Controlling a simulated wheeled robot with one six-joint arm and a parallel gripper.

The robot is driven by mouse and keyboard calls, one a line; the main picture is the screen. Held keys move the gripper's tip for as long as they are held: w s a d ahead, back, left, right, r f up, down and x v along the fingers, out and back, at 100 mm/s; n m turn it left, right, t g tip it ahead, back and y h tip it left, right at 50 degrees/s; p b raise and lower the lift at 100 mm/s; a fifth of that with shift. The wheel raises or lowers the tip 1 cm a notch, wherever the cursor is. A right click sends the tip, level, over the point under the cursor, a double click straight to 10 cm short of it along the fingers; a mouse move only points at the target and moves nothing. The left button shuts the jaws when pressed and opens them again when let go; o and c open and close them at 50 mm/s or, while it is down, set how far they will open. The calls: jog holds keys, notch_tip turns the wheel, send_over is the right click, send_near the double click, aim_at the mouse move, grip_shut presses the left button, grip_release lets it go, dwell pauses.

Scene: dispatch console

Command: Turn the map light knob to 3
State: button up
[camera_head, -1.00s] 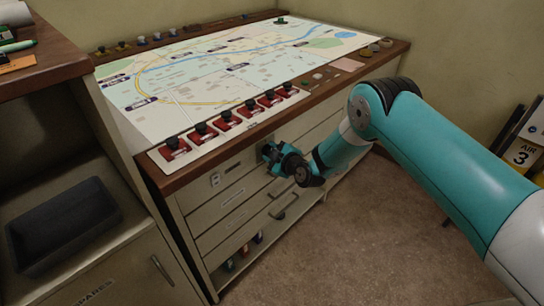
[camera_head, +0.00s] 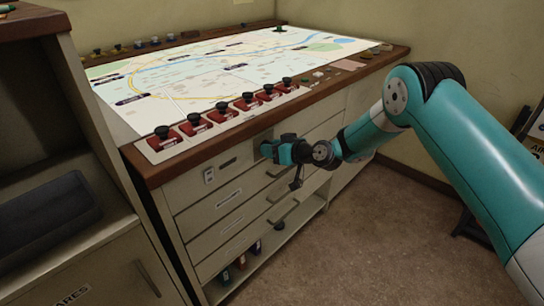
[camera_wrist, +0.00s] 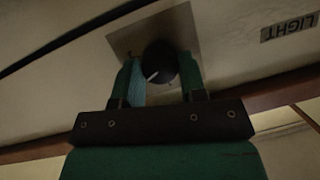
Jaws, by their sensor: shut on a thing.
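The map light knob (camera_wrist: 159,63) is a round dark knob with a pale pointer line, set on a square metal plate (camera_wrist: 122,43) in the wrist view. A "LIGHT" label (camera_wrist: 289,26) is on the panel beside it. My gripper (camera_wrist: 160,75) has its two green fingers on either side of the knob, shut on it. In the head view my gripper (camera_head: 268,149) is at the front face of the map console (camera_head: 190,190), just under the top edge, and hides the knob there. I cannot read any dial numbers.
A row of red switch blocks with black knobs (camera_head: 195,125) lines the near edge of the map top (camera_head: 180,75). A small switch plate (camera_head: 209,175) and drawer handles (camera_head: 277,172) are on the console front. A shelf unit with a dark tray (camera_head: 45,220) stands at left.

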jog(key=m+y+b, duration=0.1)
jog(key=m+b, duration=0.1)
jog(key=m+y+b, duration=0.1)
jog(key=m+b, duration=0.1)
jog(key=m, duration=0.1)
jog(key=m+y+b, duration=0.1)
jog(key=m+b, duration=0.1)
jog(key=m, duration=0.1)
jog(key=shift+w+d+f+g+y+b, duration=0.1)
jog(key=shift+f+g+y+b, duration=0.2)
jog(key=shift+g, duration=0.1)
jog(key=shift+m, duration=0.3)
jog(key=shift+r, duration=0.1)
jog(key=o, duration=0.9)
jog(key=v, duration=1.7)
jog(key=shift+d+p, duration=0.25)
jog(key=shift+p, duration=0.05)
